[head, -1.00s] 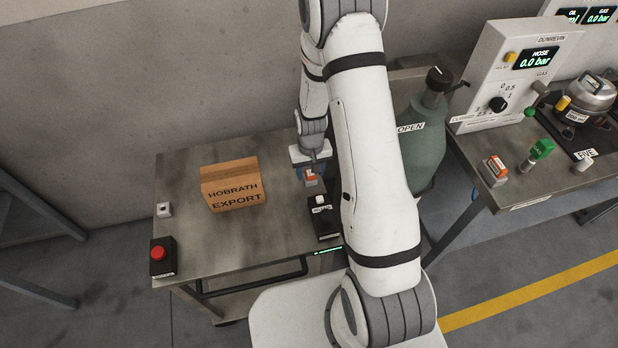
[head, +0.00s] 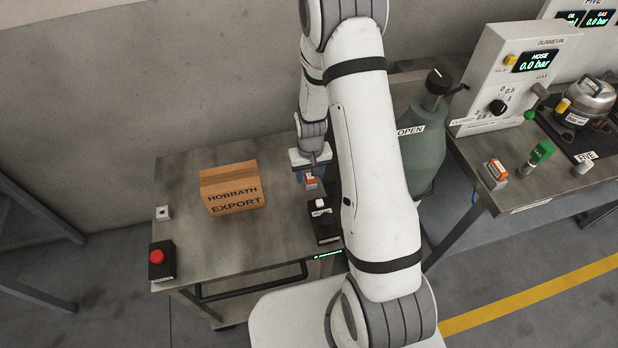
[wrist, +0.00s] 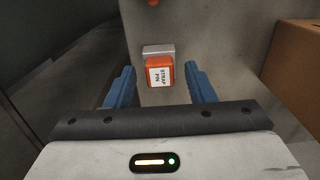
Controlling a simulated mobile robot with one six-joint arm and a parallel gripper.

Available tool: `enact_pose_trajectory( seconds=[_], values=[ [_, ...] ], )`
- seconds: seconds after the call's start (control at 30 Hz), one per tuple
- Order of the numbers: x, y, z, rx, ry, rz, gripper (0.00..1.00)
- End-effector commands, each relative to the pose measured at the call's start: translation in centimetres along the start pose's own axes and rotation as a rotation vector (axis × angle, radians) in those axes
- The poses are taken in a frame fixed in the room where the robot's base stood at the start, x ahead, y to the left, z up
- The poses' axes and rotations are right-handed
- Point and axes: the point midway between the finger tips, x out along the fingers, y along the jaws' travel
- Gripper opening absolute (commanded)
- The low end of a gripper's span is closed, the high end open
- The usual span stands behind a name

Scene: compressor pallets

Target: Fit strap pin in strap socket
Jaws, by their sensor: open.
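The strap pin (wrist: 158,74) is an orange block with a white label, standing against a grey block in the wrist view. It also shows as a small orange piece in the head view (head: 311,183), on the table below my gripper. My gripper (wrist: 160,78) is open, with one blue finger on each side of the pin and a gap on both sides. The pin's lower end is hidden. I cannot pick out the strap socket for certain; a small white block with a dark hole (head: 163,213) sits at the table's left edge.
A cardboard box (head: 235,208) stands left of my gripper. A black box with a white top piece (head: 322,222) is just in front of the pin. A red button box (head: 160,260) is at the table's front left corner. A green gas cylinder (head: 424,165) stands to the right.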

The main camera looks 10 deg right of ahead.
Motion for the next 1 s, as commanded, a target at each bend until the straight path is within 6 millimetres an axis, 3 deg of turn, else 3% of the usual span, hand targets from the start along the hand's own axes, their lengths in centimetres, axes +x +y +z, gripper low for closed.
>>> enact_pose_trajectory(
  seconds=[0.67,1.0],
  values=[
    [0.02,-0.02,0.01,-0.001,0.000,0.000,0.49],
    [0.01,-0.03,0.00,-0.001,0.000,0.000,0.21]
  ],
)
